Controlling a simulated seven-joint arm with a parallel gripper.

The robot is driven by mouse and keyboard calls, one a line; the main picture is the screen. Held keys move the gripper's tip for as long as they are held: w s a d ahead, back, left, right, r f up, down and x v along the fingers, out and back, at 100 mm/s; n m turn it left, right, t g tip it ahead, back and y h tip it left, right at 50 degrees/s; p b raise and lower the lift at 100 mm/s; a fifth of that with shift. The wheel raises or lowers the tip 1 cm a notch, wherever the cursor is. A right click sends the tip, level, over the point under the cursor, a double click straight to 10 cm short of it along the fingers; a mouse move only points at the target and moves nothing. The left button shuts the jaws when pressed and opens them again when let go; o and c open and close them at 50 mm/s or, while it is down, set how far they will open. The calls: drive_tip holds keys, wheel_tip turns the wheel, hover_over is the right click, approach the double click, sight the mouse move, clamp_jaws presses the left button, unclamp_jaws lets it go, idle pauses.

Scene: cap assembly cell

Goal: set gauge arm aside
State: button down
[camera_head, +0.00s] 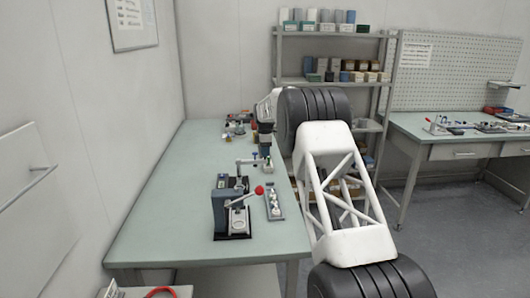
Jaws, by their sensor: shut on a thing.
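The gauge arm (247,161) looks like a small pale bar with a blue part, just above the table behind the press. My gripper (265,157) points down at its right end. Its fingers are small here, but they appear shut on the gauge arm. The dark press (222,210) stands on the green table (160,215), with a red-knobbed lever (259,190) and a light round seat at its front. Whether the gauge arm touches the press or a post behind it, I cannot tell.
A narrow tray (281,214) with several pale caps lies right of the press. Small coloured items (233,130) stand at the table's back. The table's left side is bare. A shelf rack (335,82) and a second bench (440,150) stand beyond.

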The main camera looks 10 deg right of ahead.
drive_tip(key=c, duration=1)
unclamp_jaws()
drive_tip(key=shift+r, duration=0.1)
drive_tip(key=shift+r, duration=3.8)
